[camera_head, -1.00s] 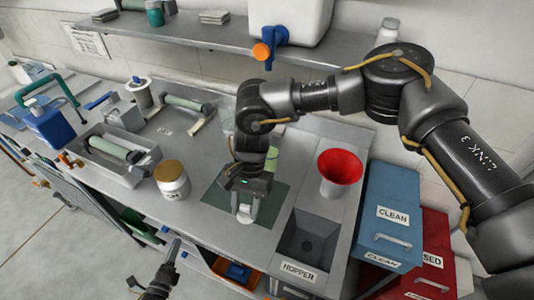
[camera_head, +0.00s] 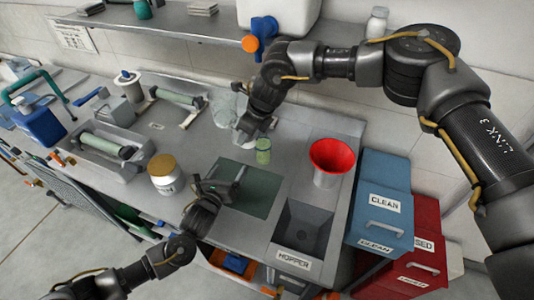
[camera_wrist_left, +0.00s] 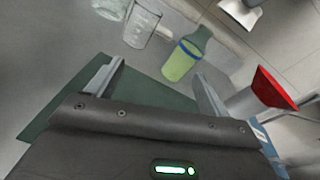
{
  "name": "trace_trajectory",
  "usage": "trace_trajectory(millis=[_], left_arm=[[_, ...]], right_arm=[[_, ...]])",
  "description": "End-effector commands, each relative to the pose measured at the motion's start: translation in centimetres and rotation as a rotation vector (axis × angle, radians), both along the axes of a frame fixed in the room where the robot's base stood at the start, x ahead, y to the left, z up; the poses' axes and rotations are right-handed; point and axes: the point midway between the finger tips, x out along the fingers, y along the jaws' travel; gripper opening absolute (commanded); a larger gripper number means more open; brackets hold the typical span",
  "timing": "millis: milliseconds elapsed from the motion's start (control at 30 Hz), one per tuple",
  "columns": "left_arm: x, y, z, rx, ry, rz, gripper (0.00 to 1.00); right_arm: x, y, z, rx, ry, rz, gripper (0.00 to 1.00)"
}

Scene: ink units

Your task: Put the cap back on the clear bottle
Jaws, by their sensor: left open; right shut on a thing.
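A small bottle (camera_head: 263,151) with yellow-green liquid stands just behind the green mat (camera_head: 252,196). In the left wrist view the bottle (camera_wrist_left: 184,62) has a blue band and a greyish upper part; I cannot tell whether it is capped. My left gripper (camera_head: 220,178) is open and empty over the mat's left part, in front of the bottle. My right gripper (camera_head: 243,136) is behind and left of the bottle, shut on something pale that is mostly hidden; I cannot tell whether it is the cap.
Clear beakers (camera_head: 222,108) stand behind, close to my right gripper. A red funnel (camera_head: 333,157) stands right of the mat, above the hopper (camera_head: 304,228). A gold-lidded jar (camera_head: 165,174) stands left of the mat. The mat's right part is clear.

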Motion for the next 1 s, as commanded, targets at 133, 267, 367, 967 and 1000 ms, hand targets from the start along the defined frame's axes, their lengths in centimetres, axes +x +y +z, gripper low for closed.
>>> trace_trajectory(millis=[133,267,367,967,1000], left_arm=[[1.3,-3.4,1.1,0.157,0.066,-0.057,0.80],[1.5,-5.0,1.8,0.269,0.103,-0.091,0.80],[1.6,-5.6,2.1,0.324,0.118,-0.106,0.80],[2.3,-6.2,2.0,0.354,0.128,-0.113,0.80],[2.7,-6.4,1.8,0.355,0.128,-0.113,0.80]], right_arm=[[3.7,-1.6,1.4,-0.001,-0.005,-0.331,0.11],[5.8,-2.6,2.4,-0.001,-0.002,-0.535,0.11],[6.7,-3.2,2.8,0.000,0.002,-0.625,0.11],[7.1,-3.5,3.1,0.000,0.005,-0.678,0.11],[7.1,-3.6,3.1,0.000,0.006,-0.678,0.11]])
